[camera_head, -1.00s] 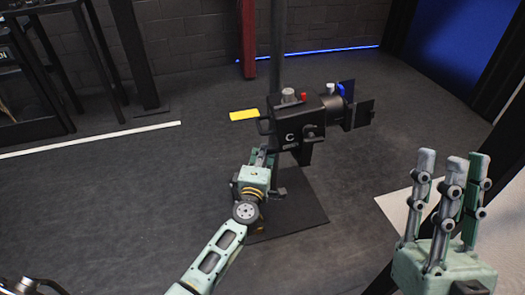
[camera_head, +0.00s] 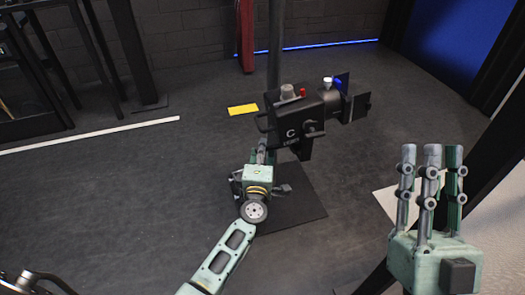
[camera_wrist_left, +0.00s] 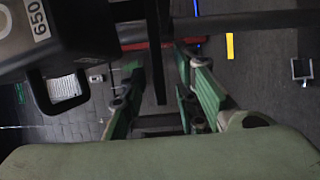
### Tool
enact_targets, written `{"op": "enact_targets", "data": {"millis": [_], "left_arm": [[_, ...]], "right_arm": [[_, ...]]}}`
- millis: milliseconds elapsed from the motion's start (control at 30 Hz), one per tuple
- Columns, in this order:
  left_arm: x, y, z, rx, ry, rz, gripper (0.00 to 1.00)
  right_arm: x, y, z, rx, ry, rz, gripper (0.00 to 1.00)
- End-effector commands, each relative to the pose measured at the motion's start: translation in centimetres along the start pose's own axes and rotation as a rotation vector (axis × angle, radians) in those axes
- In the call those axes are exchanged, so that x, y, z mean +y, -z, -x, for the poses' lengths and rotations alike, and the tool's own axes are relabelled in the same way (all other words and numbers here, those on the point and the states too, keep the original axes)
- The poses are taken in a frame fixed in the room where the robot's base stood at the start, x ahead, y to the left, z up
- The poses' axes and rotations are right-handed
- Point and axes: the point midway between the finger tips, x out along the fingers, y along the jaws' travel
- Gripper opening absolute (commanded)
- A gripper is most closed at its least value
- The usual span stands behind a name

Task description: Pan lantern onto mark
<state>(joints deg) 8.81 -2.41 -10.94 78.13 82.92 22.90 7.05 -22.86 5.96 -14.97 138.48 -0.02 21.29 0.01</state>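The black lantern (camera_head: 300,119) hangs in the middle of the head view, its barn doors (camera_head: 357,102) pointing right. My left gripper (camera_head: 262,146) is just below the handle. In the left wrist view its fingers (camera_wrist_left: 158,75) are parted, with the lantern's body and handle (camera_wrist_left: 62,90) to their left. Contact is unclear. My right gripper (camera_head: 431,150) is open and empty, fingers up.
A dark vertical pole (camera_head: 275,45) rises behind the lantern, with a red post (camera_head: 246,35) near the wall. A dark square (camera_head: 305,198) lies on the floor below. A pale surface (camera_head: 400,203) is by my right gripper.

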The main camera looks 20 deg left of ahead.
Motion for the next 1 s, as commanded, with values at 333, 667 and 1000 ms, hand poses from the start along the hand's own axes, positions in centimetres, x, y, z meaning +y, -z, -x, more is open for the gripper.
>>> {"op": "enact_targets", "data": {"millis": [333,667,1000], "left_arm": [[-0.1,0.0,2.6,0.0,0.002,0.002,0.28],[-0.1,0.0,9.3,0.0,0.002,0.0,0.28],[0.0,0.0,12.0,0.0,0.0,0.0,0.28]], "right_arm": [[0.0,0.1,0.0,0.002,0.001,-0.001,0.28],[0.0,0.1,0.0,0.002,0.0,-0.001,0.28],[0.0,0.0,0.0,0.002,0.0,-0.001,0.28]]}}
